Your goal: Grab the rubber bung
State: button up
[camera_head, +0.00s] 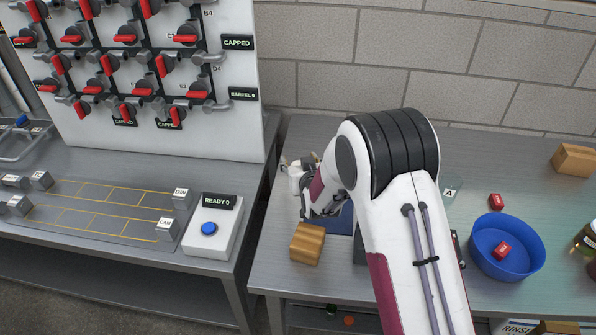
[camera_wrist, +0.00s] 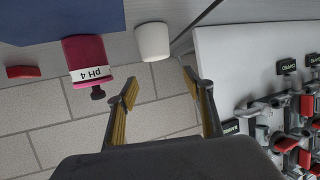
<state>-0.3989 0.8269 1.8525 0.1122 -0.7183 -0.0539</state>
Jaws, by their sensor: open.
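My gripper (camera_head: 316,208) is low over the left part of the right-hand table in the head view, partly hidden by my arm. In the wrist view my gripper (camera_wrist: 160,84) is open, with nothing between its fingers. A white tapered piece (camera_wrist: 153,42) stands just beyond the fingertips; it may be the rubber bung or a small cup, I cannot tell which. A white thing (camera_head: 296,172) shows beside the gripper in the head view.
A magenta pH 4 bottle (camera_wrist: 87,60) is near the white piece; a blue mat (camera_wrist: 60,18) lies beyond. A wooden block (camera_head: 307,244) is in front of the gripper. A blue bowl (camera_head: 530,257) with a red tag stands right. A valve panel (camera_head: 238,120) rises at left.

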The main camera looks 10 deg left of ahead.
jog(key=shift+f, duration=0.1)
jog(key=shift+f, duration=0.5)
jog(key=shift+w+a+f, duration=0.1)
jog(key=shift+w+f, duration=0.1)
jog(key=shift+f, duration=0.5)
jog(key=shift+w+a+f, duration=0.1)
jog(key=shift+w+f, duration=0.05)
jog(key=shift+f, duration=0.5)
jog(key=shift+x, duration=1.05)
jog(key=shift+c, duration=0.4)
jog(key=c, duration=1.2)
